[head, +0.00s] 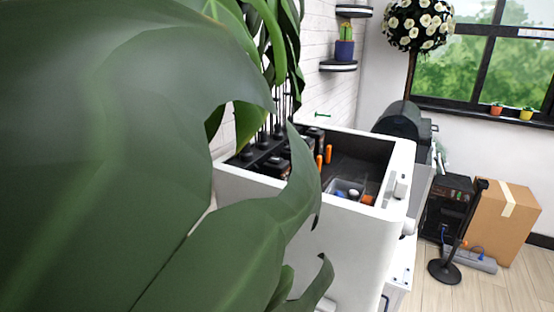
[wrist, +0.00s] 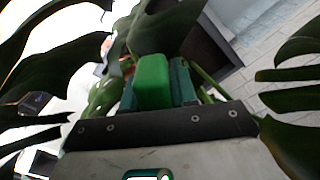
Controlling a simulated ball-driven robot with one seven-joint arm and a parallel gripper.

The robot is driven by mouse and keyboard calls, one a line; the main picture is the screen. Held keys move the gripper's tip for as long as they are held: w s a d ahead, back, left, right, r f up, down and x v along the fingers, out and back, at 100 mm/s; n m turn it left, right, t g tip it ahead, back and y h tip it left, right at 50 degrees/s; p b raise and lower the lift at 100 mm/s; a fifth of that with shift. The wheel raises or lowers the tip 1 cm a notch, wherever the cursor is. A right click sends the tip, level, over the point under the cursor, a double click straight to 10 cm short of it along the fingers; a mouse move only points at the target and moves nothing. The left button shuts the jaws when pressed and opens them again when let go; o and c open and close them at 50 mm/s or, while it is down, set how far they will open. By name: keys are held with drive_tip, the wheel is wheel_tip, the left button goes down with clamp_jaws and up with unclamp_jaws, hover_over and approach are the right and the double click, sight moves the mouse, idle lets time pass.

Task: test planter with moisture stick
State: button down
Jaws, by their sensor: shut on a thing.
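Large dark green leaves (head: 110,130) of a plant fill the left half of the head view, very close to the camera. The planter itself is hidden behind them. In the wrist view, my gripper (wrist: 160,70) is among leaves of the same kind and is shut on a bright green block (wrist: 152,82), which looks like the head of the moisture stick. The stick's shaft and tip are hidden, so I cannot tell whether it touches soil. My gripper does not show in the head view.
A white open-topped unit (head: 270,187) with a dark inside holds orange-handled tools and a small tray. A cardboard box (head: 505,220), a black stand (head: 444,270) and a power strip (head: 470,258) are on the floor at right. Leaves crowd both sides of my gripper.

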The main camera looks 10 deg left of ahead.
drive_tip(key=shift+w, duration=0.1)
wheel_tip(320, 180, down, 7)
drive_tip(key=b, duration=0.7)
drive_tip(key=shift+f, duration=0.25)
idle(1.2)
idle(0.6)
drive_tip(key=shift+f+b, duration=1.4)
drive_tip(key=shift+f, duration=2.35)
idle(0.3)
drive_tip(key=c, duration=0.8)
unclamp_jaws()
